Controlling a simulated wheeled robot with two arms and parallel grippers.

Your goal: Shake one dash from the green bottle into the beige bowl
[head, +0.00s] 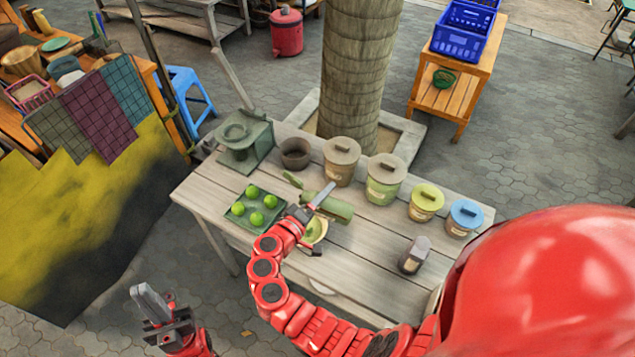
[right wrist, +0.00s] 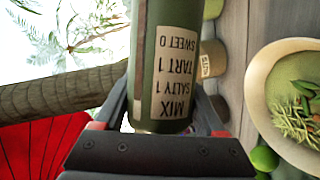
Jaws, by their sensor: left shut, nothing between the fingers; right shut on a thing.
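The green bottle (head: 338,208) is held by my right gripper (head: 318,203) above the table, tipped to about horizontal with its neck toward the back left. In the right wrist view the bottle (right wrist: 145,60) shows a label reading MIX, SALTY 1, TART 1, SWEET 0; its top end is out of frame. The beige bowl (head: 318,229) is on the table just in front of the bottle, partly hidden by my right arm. The bowl (right wrist: 254,92) shows green contents and herb leaves in the right wrist view. My left gripper (head: 150,298) is shut and empty, low at the left.
A green tray of limes (head: 256,218) lies left of the bowl. A green press-like device (head: 242,140), a dark pot (head: 295,152) and several lidded tubs (head: 384,180) line the back. A small grey-topped container (head: 414,255) stands at the right. The front table boards are mostly clear.

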